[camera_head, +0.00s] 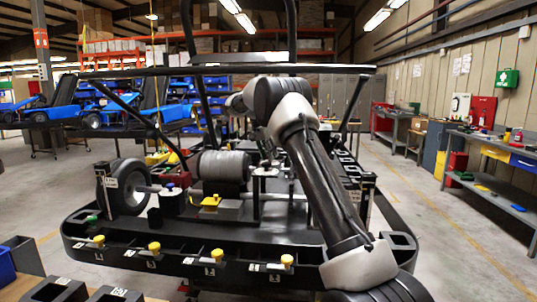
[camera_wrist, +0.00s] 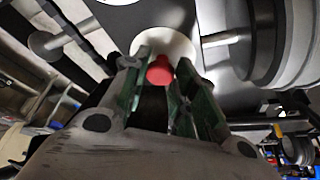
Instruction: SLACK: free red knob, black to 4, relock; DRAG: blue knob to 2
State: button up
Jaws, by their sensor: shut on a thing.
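In the wrist view, a red knob (camera_wrist: 160,74) with a rounded end sits between the green-padded fingers of my gripper (camera_wrist: 162,64). The fingers are shut on it, one on each side. A pale round disc (camera_wrist: 178,43) lies just behind the knob. In the head view my arm reaches over the black kart stand (camera_head: 150,262), and its links hide the gripper and the red knob.
A wheel (camera_head: 123,187) and a grey ribbed cylinder (camera_head: 223,166) stand on the kart stand. Several yellow knobs line its front, including one (camera_head: 154,247) at the middle. An overhead bar (camera_head: 215,71) crosses above. A workbench (camera_head: 500,165) stands right, beyond open floor.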

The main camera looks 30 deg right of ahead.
jog(key=shift+s+n+t+y, duration=0.1)
jog(key=shift+n+t+y, duration=0.3)
jog(key=shift+n, duration=0.9)
jog(key=o, duration=1.1)
jog(key=shift+c, duration=0.2)
jog(key=shift+r, duration=0.35)
jog(key=v, duration=0.2)
jog(key=shift+s+a+r, duration=0.15)
jog(key=shift+a+r, duration=0.15)
jog(key=s+a, duration=0.6)
jog(key=a, duration=0.3)
jog(key=shift+s+a+f, duration=0.2)
jog(key=shift+s+a, duration=0.1)
